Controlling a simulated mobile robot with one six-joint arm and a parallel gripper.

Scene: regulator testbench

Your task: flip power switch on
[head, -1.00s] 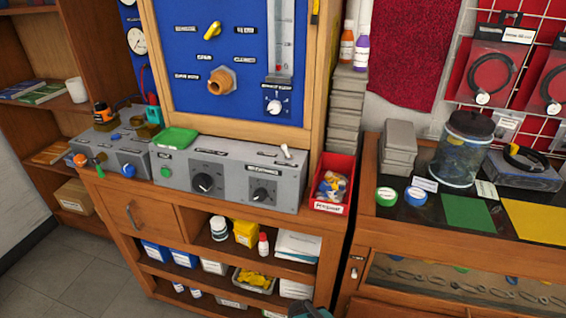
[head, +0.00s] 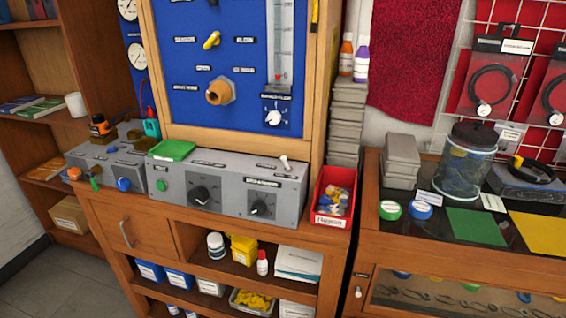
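A grey control box (head: 228,186) stands on the wooden bench below the blue panel. On its top right is a small white toggle switch (head: 285,162), which leans up and slightly left; its label is too small to read. The box front has a green button (head: 161,185) and two black knobs (head: 200,195). A smaller grey box (head: 104,165) at the left carries a blue knob, an orange knob and a small green lever. I cannot tell from the labels which control is the power switch. My gripper is not in view.
A red bin (head: 333,196) of small parts sits right of the control box. A green case (head: 172,150) lies on the box's top left. The blue panel (head: 222,60) rises behind. A glass-topped counter (head: 440,230) stands at the right. Grey floor (head: 65,285) is free at lower left.

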